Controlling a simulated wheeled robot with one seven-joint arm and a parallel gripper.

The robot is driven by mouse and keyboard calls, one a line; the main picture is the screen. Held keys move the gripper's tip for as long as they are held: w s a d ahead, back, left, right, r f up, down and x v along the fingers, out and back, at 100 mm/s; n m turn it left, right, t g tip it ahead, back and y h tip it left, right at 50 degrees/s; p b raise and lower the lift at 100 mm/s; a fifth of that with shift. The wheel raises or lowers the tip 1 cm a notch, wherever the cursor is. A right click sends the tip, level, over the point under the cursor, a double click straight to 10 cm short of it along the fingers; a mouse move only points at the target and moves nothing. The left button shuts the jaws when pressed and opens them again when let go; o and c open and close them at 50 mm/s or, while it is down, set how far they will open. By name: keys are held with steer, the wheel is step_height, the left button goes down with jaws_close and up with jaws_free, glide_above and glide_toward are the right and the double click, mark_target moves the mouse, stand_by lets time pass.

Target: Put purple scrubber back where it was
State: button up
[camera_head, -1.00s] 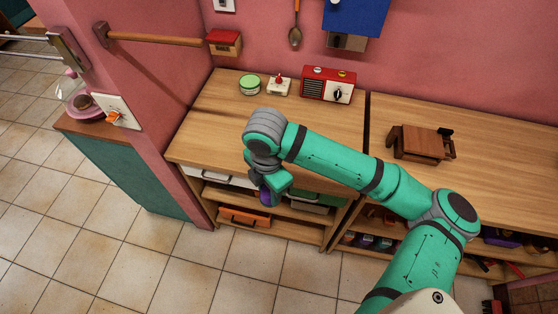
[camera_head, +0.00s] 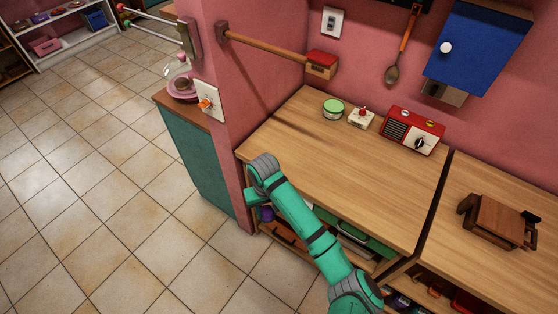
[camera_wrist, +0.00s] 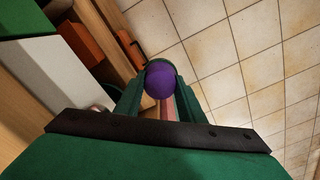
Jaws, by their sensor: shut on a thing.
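The purple scrubber (camera_wrist: 172,82) is between the two fingers of my gripper (camera_wrist: 160,85) in the wrist view, and the gripper is shut on it. A rounded purple end faces the camera, and a pinkish stem-like part shows below it. In the head view the scrubber (camera_head: 267,213) is a small purple patch under my gripper (camera_head: 258,200), at the front left of the wooden counter. My arm hides part of the shelf behind it.
The open shelf under the counter (camera_head: 330,165) holds an orange bin (camera_head: 290,236) and green-topped boxes (camera_head: 355,235). Tiled floor at left is clear.

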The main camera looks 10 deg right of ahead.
steer(key=shift+m, duration=0.8)
steer(key=shift+w+a+f, duration=0.2)
steer(key=shift+w+a, duration=0.35)
steer(key=shift+a, duration=0.1)
steer(key=shift+w+a+f, duration=0.25)
steer(key=shift+w+a, duration=0.25)
steer(key=shift+a, duration=0.2)
steer(key=shift+w+a+f, duration=0.2)
steer(key=shift+w+a, duration=0.35)
steer(key=shift+a, duration=0.1)
